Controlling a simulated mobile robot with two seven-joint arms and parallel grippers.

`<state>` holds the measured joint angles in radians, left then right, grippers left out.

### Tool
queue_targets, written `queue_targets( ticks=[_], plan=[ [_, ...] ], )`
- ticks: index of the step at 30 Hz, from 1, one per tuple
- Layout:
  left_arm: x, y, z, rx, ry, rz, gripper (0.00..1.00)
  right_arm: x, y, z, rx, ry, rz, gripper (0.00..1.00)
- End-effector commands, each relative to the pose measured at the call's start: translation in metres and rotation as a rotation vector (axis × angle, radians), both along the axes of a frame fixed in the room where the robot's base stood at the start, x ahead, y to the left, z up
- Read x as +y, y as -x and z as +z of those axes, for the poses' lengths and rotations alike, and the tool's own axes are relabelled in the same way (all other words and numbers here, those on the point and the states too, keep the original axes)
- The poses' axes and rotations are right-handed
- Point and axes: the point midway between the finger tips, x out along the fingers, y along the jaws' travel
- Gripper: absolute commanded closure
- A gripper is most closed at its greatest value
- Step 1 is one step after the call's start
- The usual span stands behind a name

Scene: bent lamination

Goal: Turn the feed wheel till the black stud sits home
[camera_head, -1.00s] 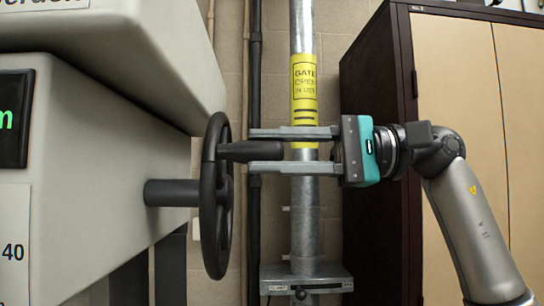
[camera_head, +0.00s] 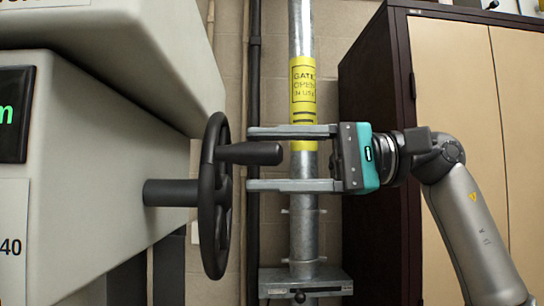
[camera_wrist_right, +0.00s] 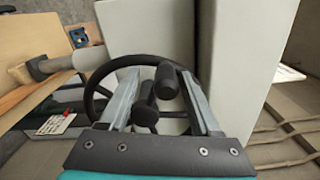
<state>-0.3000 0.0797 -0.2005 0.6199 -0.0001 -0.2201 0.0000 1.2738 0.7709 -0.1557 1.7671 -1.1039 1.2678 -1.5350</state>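The black feed wheel (camera_head: 211,196) stands edge-on at the left in the head view, on a dark shaft (camera_head: 171,193) out of the grey machine. Its black handle (camera_head: 255,153) sticks out to the right from the rim. My right gripper (camera_head: 248,159) is open, its fingers above and below the handle, with gaps to both. The right wrist view shows the wheel rim (camera_wrist_right: 100,82) and two black stubs between the open fingers (camera_wrist_right: 157,98); I cannot tell which is the handle. I cannot make out the black stud. My left gripper is not in view.
The grey machine housing (camera_head: 95,150) fills the left. A metal post (camera_head: 303,225) with a yellow sign (camera_head: 303,88) stands behind the gripper, with a bracket (camera_head: 306,281) low down. A brown cabinet (camera_head: 375,225) is at the right.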

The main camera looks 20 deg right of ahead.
Motion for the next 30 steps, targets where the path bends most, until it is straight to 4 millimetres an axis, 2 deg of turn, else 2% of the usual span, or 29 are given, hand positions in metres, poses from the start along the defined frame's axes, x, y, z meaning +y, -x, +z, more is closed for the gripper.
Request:
queue_targets(
  ticks=[7, 11, 14, 24, 30],
  plan=[
    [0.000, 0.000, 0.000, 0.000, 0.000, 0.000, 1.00, -0.001, 0.001, 0.002, -0.004, -0.004, -0.001, 0.36],
    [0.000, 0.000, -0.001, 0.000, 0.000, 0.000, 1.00, -0.011, 0.003, 0.002, -0.005, -0.005, -0.003, 0.36],
    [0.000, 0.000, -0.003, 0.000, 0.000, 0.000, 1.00, -0.028, 0.008, 0.002, -0.004, -0.006, -0.005, 0.36],
    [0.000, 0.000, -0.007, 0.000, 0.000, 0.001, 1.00, -0.105, 0.030, 0.002, -0.002, -0.005, -0.004, 0.36],
    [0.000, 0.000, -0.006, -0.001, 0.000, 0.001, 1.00, -0.136, 0.039, 0.002, -0.002, -0.004, -0.003, 0.36]
  ],
)
